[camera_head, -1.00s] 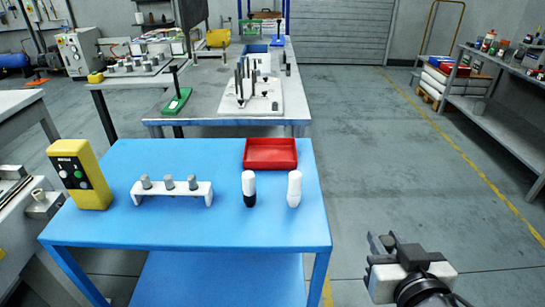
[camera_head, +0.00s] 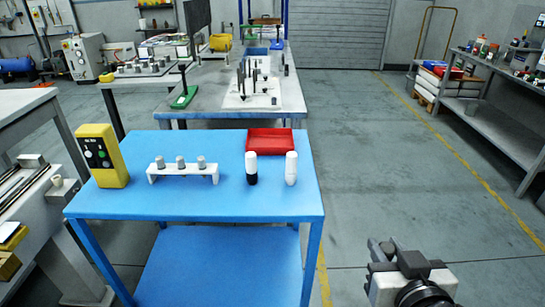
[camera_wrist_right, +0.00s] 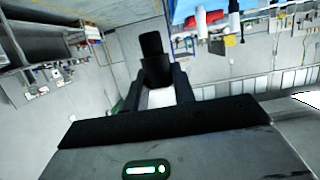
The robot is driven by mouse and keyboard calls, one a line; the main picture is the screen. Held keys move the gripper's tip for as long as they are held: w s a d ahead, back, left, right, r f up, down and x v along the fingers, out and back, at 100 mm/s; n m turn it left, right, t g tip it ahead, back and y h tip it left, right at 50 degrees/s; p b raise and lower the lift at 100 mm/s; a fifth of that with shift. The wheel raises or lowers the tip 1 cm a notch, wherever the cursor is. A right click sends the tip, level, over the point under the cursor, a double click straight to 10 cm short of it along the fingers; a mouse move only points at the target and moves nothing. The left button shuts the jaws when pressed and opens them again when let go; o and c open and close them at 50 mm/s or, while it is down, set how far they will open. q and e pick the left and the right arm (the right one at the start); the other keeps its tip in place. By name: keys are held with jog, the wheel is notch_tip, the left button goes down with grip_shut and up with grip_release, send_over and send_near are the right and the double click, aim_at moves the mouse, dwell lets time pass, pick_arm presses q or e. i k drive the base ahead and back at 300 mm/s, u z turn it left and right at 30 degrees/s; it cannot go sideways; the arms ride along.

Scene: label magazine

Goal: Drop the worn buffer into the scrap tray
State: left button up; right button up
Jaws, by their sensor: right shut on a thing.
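My right gripper (camera_head: 384,252) is at the lower right in the head view, over the floor and clear of the blue table. In the right wrist view my right gripper (camera_wrist_right: 157,78) is shut on a dark, blocky piece (camera_wrist_right: 151,45), which I take to be the worn buffer. Its lower part is hidden between the fingers. A red tray (camera_head: 270,149), likely the scrap tray, sits at the back right of the blue table (camera_head: 215,202); it looks empty. The gripper is well apart from it, nearer me and to the right. My left gripper is not in view.
On the table stand a yellow button box (camera_head: 103,156), a white rack (camera_head: 183,176) with three grey-topped pieces, a white bottle with a black lower part (camera_head: 251,168) and a white bottle (camera_head: 291,168). The bottles stand just before the tray.

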aim_at(275, 144)
jog(key=z, duration=0.95)
jog(key=i, duration=0.55)
jog(key=u, duration=1.8)
